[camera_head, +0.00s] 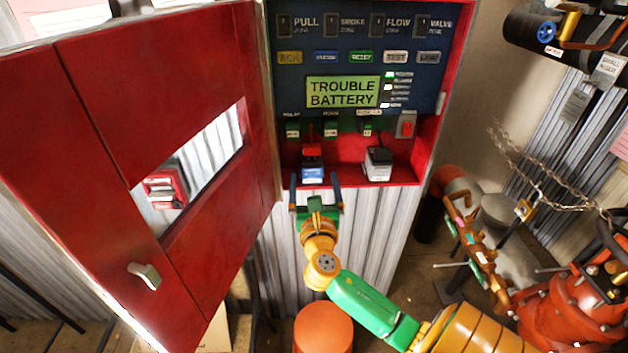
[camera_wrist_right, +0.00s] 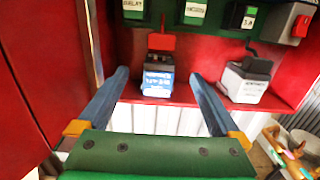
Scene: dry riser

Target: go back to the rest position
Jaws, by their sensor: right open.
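My right gripper (camera_head: 316,190) is open and empty in front of the red alarm panel cabinet (camera_head: 431,150). In the right wrist view its two blue fingers (camera_wrist_right: 163,92) stand wide apart. A blue-and-white battery (camera_wrist_right: 157,80) with a red top stands on the cabinet's bottom shelf, beyond the fingers and between them in the picture; it also shows in the head view (camera_head: 312,172). A grey-white battery (camera_head: 378,165) stands to its right on the same shelf. The panel display (camera_head: 343,92) reads "TROUBLE BATTERY". My left gripper is not in view.
The red cabinet door (camera_head: 88,110) with a window and handle (camera_head: 145,275) stands open at the left. Orange and red pipework with valves (camera_head: 570,310), a hanging chain (camera_head: 545,170) and a dark pipe (camera_head: 560,40) fill the right side. An orange round-topped object (camera_head: 323,328) stands below.

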